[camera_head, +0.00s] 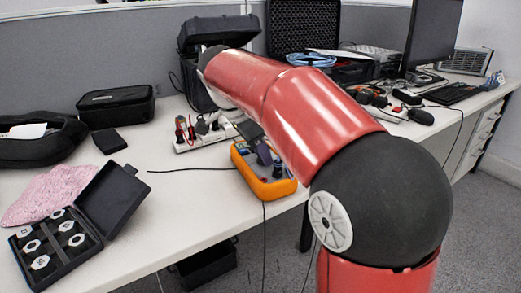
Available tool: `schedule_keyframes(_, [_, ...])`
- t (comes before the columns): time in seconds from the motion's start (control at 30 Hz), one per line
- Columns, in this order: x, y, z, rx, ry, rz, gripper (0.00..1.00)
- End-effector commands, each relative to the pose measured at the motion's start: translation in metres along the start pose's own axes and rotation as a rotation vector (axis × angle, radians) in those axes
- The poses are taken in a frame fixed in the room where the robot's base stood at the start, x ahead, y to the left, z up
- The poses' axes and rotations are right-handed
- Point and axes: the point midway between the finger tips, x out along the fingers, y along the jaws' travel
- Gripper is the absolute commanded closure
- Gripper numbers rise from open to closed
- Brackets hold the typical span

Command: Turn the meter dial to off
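The meter (240,163) has an orange-yellow case and lies on the white desk near its front edge, left of my red arm. Its dial cannot be made out, as my arm and some dark parts cover much of its face. Dark grey parts (250,131) at the meter's far end seem to belong to my gripper, partly hidden behind my arm. I cannot tell whether the fingers touch the dial or are open or shut.
A power strip (190,146) with plugs stands just behind the meter. An open black case (52,258) with several white pieces, a pink cloth (45,192) and black pouches (116,104) lie left. A monitor (433,30) stands back right.

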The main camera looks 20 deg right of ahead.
Motion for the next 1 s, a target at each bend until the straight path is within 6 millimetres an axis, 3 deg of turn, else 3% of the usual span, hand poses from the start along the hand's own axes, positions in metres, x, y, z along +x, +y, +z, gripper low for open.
schedule_keyframes(0.03, [-0.0001, 0.0, 0.0, 0.0, 0.0, 0.0, 0.74])
schedule_keyframes(0.17, [-0.0001, 0.0, 0.0, 0.0, 0.0, 0.0, 0.91])
schedule_keyframes(0.53, [0.0001, 0.0012, 0.0, -0.069, 0.0, -0.03, 0.91])
schedule_keyframes(1.0, [0.0005, 0.0048, -0.0008, -0.394, 0.001, -0.166, 0.91])
